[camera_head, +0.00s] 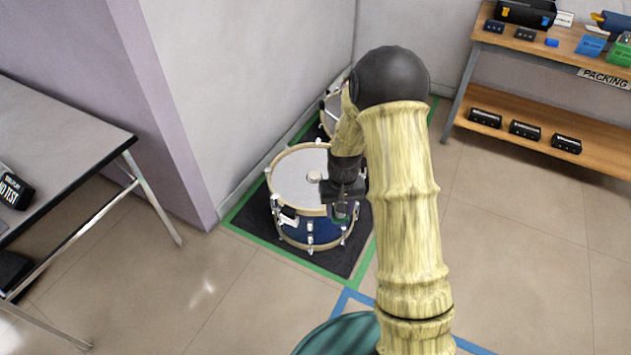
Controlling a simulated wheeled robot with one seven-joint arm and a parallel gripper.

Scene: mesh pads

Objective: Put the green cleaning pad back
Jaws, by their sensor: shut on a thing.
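My gripper (342,204) hangs at the end of my arm, in front of the right side of a blue drum with a pale top. It is shut on a small green thing (344,212), which looks like the green cleaning pad. Only a little of it shows between the dark fingers, against the drum's side. I cannot tell whether it touches the drum.
The drum (294,178) stands on a black mat (335,258) edged with green tape, in the wall corner. Another drum is partly hidden behind my arm. A table (60,135) is at left; a packing shelf (520,105) is at right. Floor at right is clear.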

